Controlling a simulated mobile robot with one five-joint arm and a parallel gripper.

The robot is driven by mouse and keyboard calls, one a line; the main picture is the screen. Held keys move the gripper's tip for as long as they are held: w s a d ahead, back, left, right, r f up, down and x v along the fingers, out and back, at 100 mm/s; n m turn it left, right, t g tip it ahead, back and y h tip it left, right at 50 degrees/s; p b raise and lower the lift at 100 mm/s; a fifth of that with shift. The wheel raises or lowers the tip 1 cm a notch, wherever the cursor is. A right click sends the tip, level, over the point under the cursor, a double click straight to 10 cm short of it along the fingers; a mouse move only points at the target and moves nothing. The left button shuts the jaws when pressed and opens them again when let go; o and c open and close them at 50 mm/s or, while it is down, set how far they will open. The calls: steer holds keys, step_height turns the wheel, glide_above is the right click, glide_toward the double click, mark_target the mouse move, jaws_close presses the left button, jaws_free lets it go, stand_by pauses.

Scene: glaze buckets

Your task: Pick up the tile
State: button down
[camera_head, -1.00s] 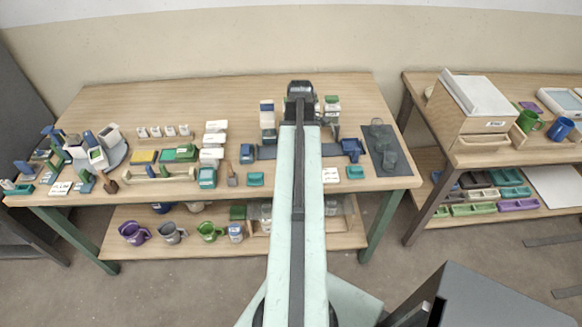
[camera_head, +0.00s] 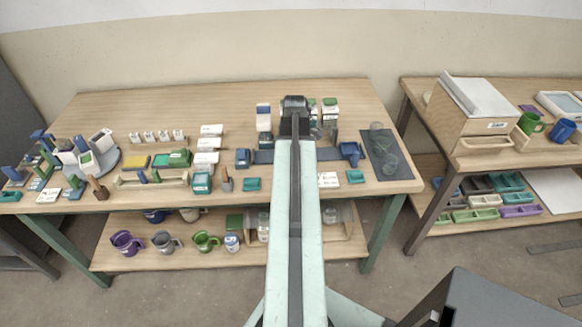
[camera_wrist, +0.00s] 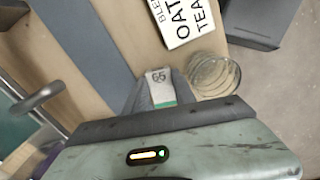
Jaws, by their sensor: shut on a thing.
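A small tile (camera_wrist: 161,77) with a white face, the number 65 and a green lower edge shows in the wrist view. My gripper (camera_wrist: 158,92) is shut on it, with grey fingers at its sides. The tile's lower end is hidden by the gripper body. In the head view my dark wrist (camera_head: 294,104) is over the right half of the workbench, and the arm hides the fingers and the tile.
A dark mat (camera_head: 394,165) is at the bench's right end. Several bottles and boxes crowd around the wrist. The back left of the workbench (camera_head: 170,108) is clear.

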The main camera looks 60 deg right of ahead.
step_height(320, 180, up, 10)
steer(key=p, duration=1)
steer(key=shift+r, duration=0.15)
